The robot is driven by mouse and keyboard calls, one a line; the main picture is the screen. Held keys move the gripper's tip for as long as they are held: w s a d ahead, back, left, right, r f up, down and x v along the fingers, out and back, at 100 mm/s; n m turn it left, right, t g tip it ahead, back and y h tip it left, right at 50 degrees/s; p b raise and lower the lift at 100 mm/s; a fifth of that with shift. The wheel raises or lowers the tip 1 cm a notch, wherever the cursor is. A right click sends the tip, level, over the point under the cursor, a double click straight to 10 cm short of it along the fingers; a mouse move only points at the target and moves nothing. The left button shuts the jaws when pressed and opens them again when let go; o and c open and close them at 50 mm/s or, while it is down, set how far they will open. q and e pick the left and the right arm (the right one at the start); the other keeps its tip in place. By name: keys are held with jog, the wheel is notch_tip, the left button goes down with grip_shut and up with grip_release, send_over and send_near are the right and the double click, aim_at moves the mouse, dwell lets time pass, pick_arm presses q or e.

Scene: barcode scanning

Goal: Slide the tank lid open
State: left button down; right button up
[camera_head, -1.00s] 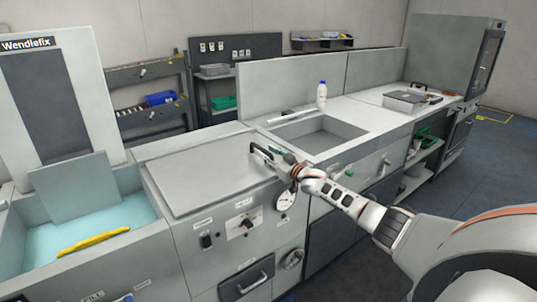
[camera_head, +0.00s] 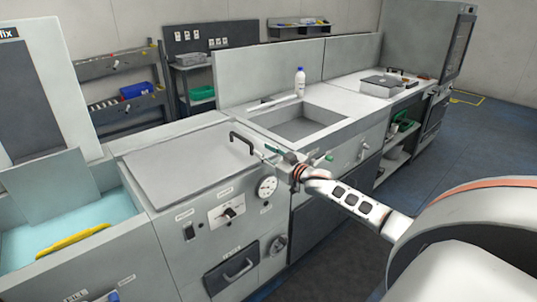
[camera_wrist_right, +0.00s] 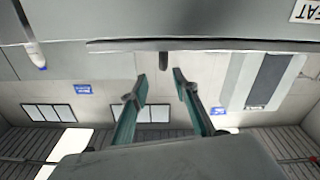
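The tank lid (camera_head: 180,165) is a flat grey panel lying on top of the tank cabinet in the head view. Its black arched handle (camera_head: 243,140) stands near the lid's right edge. My right gripper (camera_head: 270,152) is just right of the handle and appears apart from it. In the right wrist view, my right gripper (camera_wrist_right: 159,75) has its two fingers spread with nothing between them. A dark handle-like end (camera_wrist_right: 163,61) shows beyond the fingertips, roughly in line with the gap. My left gripper is not in view.
Left of the lid is an open basin (camera_head: 118,212) of light blue liquid with a yellow object (camera_head: 73,241). Right of the lid is an empty sink (camera_head: 300,125) with a white bottle (camera_head: 300,80) behind it. A gauge (camera_head: 266,187) and knobs line the cabinet front.

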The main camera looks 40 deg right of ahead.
jog(key=shift+s, duration=0.95)
